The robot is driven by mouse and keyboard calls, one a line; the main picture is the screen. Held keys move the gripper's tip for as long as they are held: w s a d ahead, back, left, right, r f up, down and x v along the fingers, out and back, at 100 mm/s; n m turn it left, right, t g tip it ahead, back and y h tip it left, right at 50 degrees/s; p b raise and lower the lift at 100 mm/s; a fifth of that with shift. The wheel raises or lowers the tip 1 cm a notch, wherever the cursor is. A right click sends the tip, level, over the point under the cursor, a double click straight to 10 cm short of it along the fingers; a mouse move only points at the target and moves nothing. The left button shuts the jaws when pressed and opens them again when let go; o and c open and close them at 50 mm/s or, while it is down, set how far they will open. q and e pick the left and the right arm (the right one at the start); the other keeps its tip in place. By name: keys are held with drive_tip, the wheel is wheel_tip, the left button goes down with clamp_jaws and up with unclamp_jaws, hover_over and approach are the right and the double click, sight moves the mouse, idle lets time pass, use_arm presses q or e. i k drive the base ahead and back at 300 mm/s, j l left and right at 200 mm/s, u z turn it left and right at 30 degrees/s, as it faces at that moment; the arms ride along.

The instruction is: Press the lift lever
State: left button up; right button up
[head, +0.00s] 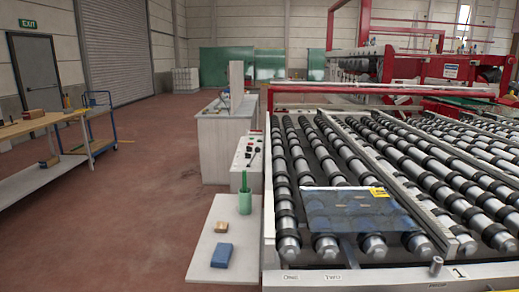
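A pale control box (247,152) stands at the left side of the roller table, with dark levers and small coloured buttons on its sloped face. The levers are too small to tell which one is the lift lever or how each is set. Neither of my grippers is in view.
A glass pane (348,211) with a yellow label lies on the roller table (300,115). A side shelf (210,250) holds a green container (244,201), a blue block (221,255) and a tan block (221,227). The floor at left is open up to a workbench (40,123).

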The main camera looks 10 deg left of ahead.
sight(257, 150)
drive_tip(key=i+j+z, duration=0.1)
drive_tip(key=z, duration=0.6)
drive_tip(key=i+j+z, duration=0.25)
drive_tip(key=j, duration=0.3)
drive_tip(key=j+z, duration=0.2)
drive_tip(key=j, duration=0.35)
drive_tip(key=j+z, duration=0.25)
drive_tip(key=j, duration=0.35)
drive_tip(key=i, duration=0.05)
